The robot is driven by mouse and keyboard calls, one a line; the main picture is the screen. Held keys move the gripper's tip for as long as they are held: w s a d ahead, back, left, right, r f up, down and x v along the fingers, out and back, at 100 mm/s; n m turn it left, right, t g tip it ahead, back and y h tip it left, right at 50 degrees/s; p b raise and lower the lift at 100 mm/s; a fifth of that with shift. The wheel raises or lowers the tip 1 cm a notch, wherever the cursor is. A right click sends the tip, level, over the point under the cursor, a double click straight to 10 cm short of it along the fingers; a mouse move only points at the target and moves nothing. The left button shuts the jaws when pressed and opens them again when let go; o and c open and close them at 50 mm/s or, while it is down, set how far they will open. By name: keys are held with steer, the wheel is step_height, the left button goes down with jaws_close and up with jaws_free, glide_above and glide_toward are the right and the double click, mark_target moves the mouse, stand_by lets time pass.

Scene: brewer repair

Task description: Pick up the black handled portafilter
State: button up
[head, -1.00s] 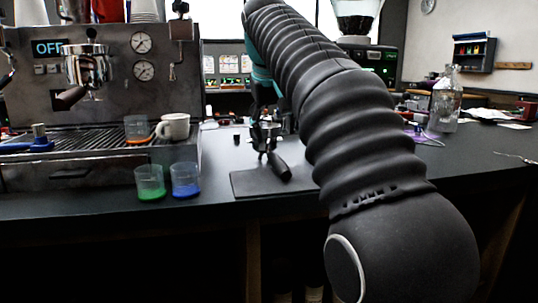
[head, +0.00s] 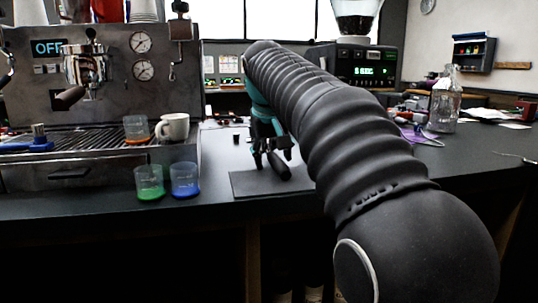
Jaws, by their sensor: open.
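The black-handled portafilter (head: 279,168) is on the dark mat (head: 249,186) on the counter. Its black handle points down and right, toward the front of the mat. Its metal head is largely hidden behind my gripper. My gripper (head: 270,156) is open, low over the mat, with its fingers at the head end of the portafilter. I cannot tell whether the fingers touch it. My arm comes in from the lower right and hides the mat's right side.
The espresso machine (head: 110,75) stands at left with another portafilter (head: 82,75) in its group. A blue-handled tool (head: 30,145) and a white cup (head: 175,126) sit on its tray. A green cup (head: 149,183) and a blue cup (head: 185,181) stand near the counter's front edge.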

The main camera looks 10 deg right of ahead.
jaws_close()
steer(key=shift+r, duration=0.15)
